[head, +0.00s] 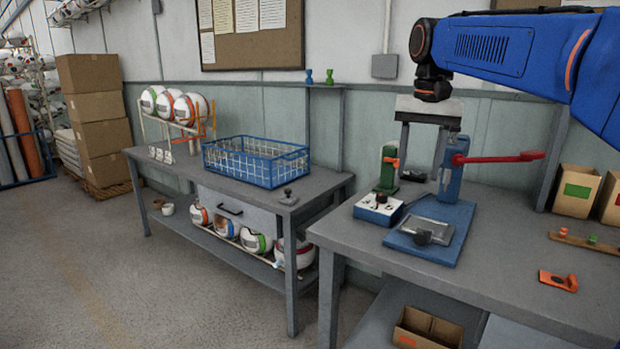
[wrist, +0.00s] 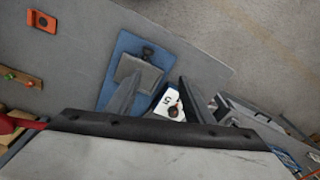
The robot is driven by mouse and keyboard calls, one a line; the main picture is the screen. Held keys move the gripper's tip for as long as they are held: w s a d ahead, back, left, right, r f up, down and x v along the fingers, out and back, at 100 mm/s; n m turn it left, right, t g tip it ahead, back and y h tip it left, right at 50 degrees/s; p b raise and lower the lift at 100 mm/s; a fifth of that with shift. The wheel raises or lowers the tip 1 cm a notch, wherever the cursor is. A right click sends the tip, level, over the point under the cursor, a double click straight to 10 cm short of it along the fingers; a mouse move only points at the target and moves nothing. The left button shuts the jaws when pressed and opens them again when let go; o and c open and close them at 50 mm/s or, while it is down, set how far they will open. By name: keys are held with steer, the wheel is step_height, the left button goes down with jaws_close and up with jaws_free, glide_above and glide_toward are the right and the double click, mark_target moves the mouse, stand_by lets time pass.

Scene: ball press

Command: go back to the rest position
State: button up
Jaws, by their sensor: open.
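My gripper (head: 421,168) hangs pointing down above the right workbench, at the ball press. Its two grey fingers are wide apart with nothing held between them. The press has a blue base (head: 460,218) with a grey plate, a blue column (head: 452,175) and a red lever (head: 500,158) sticking out to the right. Whether the fingers touch the press cannot be told.
A white control box (head: 379,208) and a green stand (head: 388,168) are left of the press. An orange bracket (head: 558,281) lies at the right. Cardboard bins (head: 577,190) stand at the back. A blue wire basket (head: 256,162) is on the left bench. The floor at left is clear.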

steer(key=s+d+f+n+t, duration=0.1)
steer(key=s+d+f+t, duration=0.1)
steer(key=s+f, duration=1.1)
steer(key=s+d+f+n+t, duration=0.2)
steer(key=s+d+f, duration=0.1)
steer(key=s+f, duration=1.1)
steer(key=shift+s, duration=0.2)
